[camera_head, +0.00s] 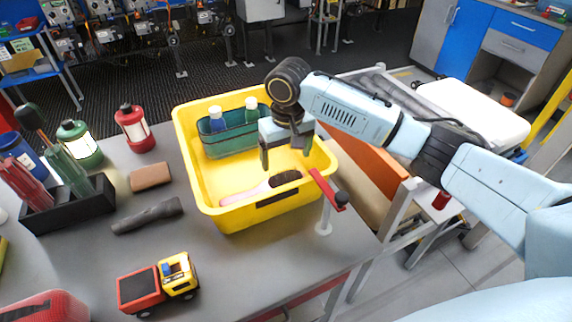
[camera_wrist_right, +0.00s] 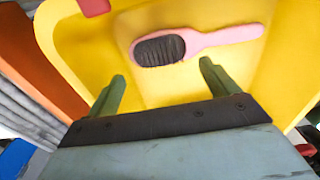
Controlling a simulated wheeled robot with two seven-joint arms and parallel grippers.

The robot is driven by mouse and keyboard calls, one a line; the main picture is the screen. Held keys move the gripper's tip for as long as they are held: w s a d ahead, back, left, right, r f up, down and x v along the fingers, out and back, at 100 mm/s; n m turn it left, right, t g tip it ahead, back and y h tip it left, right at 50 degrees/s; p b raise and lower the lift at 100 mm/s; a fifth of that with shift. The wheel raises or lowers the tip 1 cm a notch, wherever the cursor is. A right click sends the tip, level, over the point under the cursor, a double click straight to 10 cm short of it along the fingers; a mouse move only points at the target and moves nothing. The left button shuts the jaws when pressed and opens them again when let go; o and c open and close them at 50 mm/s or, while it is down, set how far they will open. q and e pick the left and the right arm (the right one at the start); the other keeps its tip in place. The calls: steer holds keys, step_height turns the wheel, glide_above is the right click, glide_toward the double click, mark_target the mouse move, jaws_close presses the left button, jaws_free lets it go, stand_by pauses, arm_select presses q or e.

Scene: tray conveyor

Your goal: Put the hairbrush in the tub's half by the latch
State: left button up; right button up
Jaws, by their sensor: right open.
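The pink hairbrush (camera_head: 246,194) with dark bristles lies on the floor of the yellow tub (camera_head: 187,150), along its front side. In the wrist view the brush (camera_wrist_right: 215,39) lies bristles up, just beyond the fingertips. My right gripper (camera_head: 286,158) is open and empty, pointing down inside the tub above the brush. The same gripper (camera_wrist_right: 162,72) shows a gap between its green fingers. A dark rectangular patch (camera_head: 278,197) is on the tub's front wall; I cannot tell whether it is the latch. My left gripper is out of view.
A green caddy (camera_head: 226,145) with bottles fills the tub's back part. A red-handled bar on a post (camera_head: 326,188) stands at the tub's right front corner. A toy truck (camera_head: 158,285), brown block (camera_head: 150,176) and dark cylinder (camera_head: 147,215) lie left of the tub.

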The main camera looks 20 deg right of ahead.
step_height(320, 180, up, 6)
steer(key=shift+s+p, duration=0.15)
steer(key=shift+p, duration=0.15)
stand_by(0.3)
